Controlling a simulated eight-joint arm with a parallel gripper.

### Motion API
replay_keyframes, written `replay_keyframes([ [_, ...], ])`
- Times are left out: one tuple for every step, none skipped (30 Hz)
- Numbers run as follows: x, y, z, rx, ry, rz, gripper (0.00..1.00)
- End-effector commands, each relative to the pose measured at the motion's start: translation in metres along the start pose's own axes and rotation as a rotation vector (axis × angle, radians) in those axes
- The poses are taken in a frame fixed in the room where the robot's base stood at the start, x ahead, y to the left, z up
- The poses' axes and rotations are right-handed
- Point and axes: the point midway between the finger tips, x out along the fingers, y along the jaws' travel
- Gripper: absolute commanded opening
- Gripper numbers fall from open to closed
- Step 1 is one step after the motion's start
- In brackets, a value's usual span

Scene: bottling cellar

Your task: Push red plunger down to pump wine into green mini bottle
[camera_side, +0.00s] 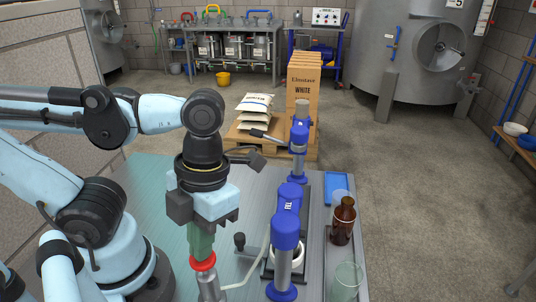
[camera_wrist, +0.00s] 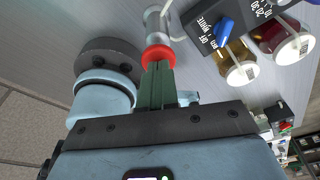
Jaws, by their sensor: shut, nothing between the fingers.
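The red plunger (camera_side: 202,262) is a red collar on top of an upright metal cylinder (camera_side: 212,287) at the table's front. In the wrist view, the red plunger (camera_wrist: 157,55) sits right at my fingertips. My gripper (camera_side: 201,250) points down with its green fingers together and empty, directly over the plunger. The fingertips meet the red collar in both views; I cannot tell whether they press on it. A pale green glass vessel (camera_side: 346,281), possibly the mini bottle, stands at the front right, cut off by the frame. The cylinder's lower part is out of view.
Blue-capped units (camera_side: 286,232) stand right of my gripper, with a pale hose (camera_side: 245,281) running from the cylinder. A brown bottle (camera_side: 343,224) and blue tray (camera_side: 337,187) are farther right. The wrist view shows a dark box with a blue knob (camera_wrist: 224,33) and an amber jar (camera_wrist: 234,62).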

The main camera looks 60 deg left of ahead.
Motion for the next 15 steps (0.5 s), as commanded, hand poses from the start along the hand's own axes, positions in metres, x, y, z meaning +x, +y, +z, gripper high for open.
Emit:
replay_keyframes([
  [0.002,0.000,0.000,0.000,0.000,0.000,0.00],
  [0.002,0.000,0.001,0.000,0.000,0.000,0.00],
  [0.004,0.000,0.001,0.000,0.000,0.000,0.00],
  [0.004,0.000,0.001,0.000,0.000,0.000,0.00],
  [0.005,0.000,0.001,0.000,0.000,0.000,0.00],
  [0.006,0.000,0.001,0.000,0.000,0.000,0.00],
  [0.007,0.000,0.001,0.000,0.000,0.000,0.00],
  [0.008,0.000,0.001,0.000,0.000,0.000,0.00],
  [0.009,0.000,0.002,0.000,0.000,0.000,0.00],
  [0.010,0.000,0.002,0.000,0.000,0.000,0.00],
  [0.010,0.000,0.002,0.000,0.000,0.000,0.00],
  [0.011,0.000,0.002,0.000,0.000,0.000,0.00],
  [0.012,0.000,0.002,0.000,0.000,0.000,0.00],
  [0.013,0.000,0.002,0.000,0.000,0.000,0.00],
  [0.014,0.000,0.003,0.000,0.000,0.000,0.00],
])
